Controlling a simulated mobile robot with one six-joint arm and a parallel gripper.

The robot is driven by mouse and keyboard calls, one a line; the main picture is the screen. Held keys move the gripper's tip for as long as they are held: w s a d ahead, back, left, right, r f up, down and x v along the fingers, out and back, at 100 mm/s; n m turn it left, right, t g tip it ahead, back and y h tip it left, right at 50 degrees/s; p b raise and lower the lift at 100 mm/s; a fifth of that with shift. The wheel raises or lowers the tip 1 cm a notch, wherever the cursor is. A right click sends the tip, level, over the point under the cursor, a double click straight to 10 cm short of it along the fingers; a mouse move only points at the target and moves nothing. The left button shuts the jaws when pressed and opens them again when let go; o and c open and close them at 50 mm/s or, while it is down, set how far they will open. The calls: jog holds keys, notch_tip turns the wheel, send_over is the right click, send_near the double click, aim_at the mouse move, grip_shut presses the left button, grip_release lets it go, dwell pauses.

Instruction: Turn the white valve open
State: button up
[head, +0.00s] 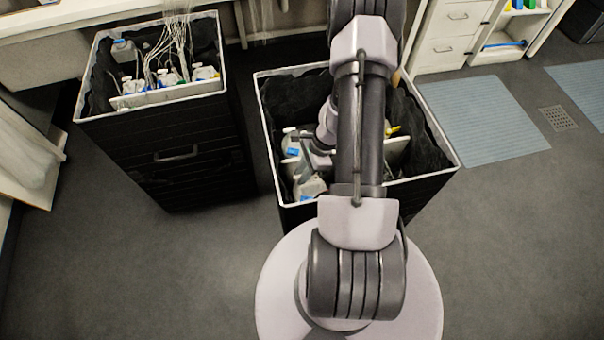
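I cannot pick out a white valve in this view. My gripper (308,152) is small and partly hidden by my own arm. It is inside the right black-lined bin (441,151), over the left part of its contents. White bottles with blue labels lie close by, one bottle (291,143) to the left of my gripper and another bottle (309,187) below it in the picture. Whether my gripper touches either bottle cannot be told. The finger gap is too small to read. My arm hides the middle of the bin.
A second tall black bin (190,150) at the left holds white bottles and several pale tubes. White drawers (455,30) and a shelf (506,45) stand at the back right. A blue-grey mat (484,120) lies on the floor.

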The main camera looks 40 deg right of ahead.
grip_shut()
jog(key=shift+r+n, duration=0.1)
jog(key=shift+n, duration=0.2)
jog(key=shift+w+n+g+p, duration=0.1)
jog(key=shift+n+g+p, duration=0.4)
jog(key=shift+n+p, duration=0.45)
jog(key=n+g+p, duration=0.1)
jog(key=n, duration=0.3)
jog(key=shift+w+n+g, duration=0.1)
jog(key=shift+n+g, duration=0.15)
jog(key=shift+g, duration=0.15)
jog(key=n, duration=0.2)
jog(key=n+g, duration=0.1)
jog(key=n, duration=0.1)
jog(key=shift+w+n+g, duration=0.15)
jog(key=shift+n+g, duration=0.15)
jog(key=n+g+h, duration=0.1)
jog(key=n, duration=0.3)
jog(key=shift+n+p, duration=0.35)
jog(key=shift+n, duration=0.05)
jog(key=shift+a+g, duration=0.1)
jog(key=shift+g, duration=0.2)
